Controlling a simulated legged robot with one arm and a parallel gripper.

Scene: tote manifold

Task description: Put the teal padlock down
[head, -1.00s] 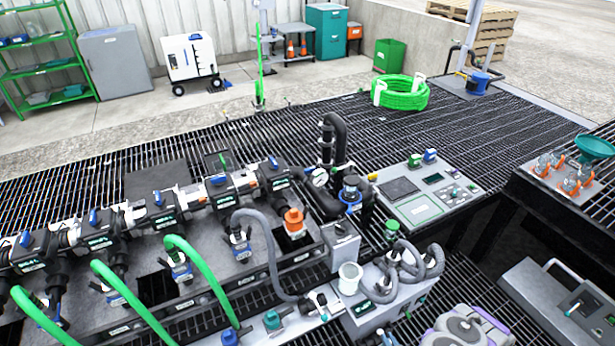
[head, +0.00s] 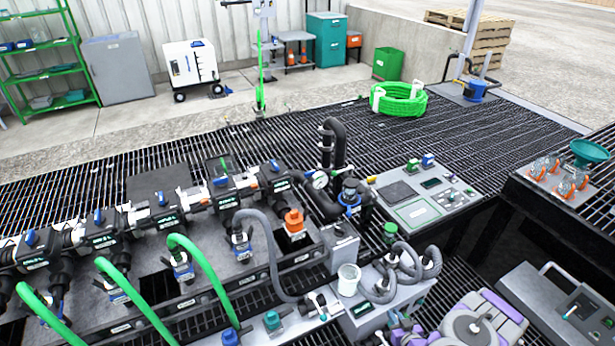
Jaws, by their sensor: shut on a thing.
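I cannot make out the teal padlock in the head view. Part of my purple and grey arm (head: 478,325) shows at the bottom right of the picture. My gripper's fingertips are not visible, so what they hold and where it is cannot be seen. A teal fitting (head: 272,321) stands on the front rail at the bottom, but it does not look like a padlock.
A manifold with black valves (head: 158,218) and green hoses (head: 205,280) fills the left and middle. A white cup (head: 348,280) stands near a grey hose. A control panel (head: 425,205) lies to the right. A raised shelf (head: 590,207) holds orange-and-clear items and a teal funnel (head: 590,152).

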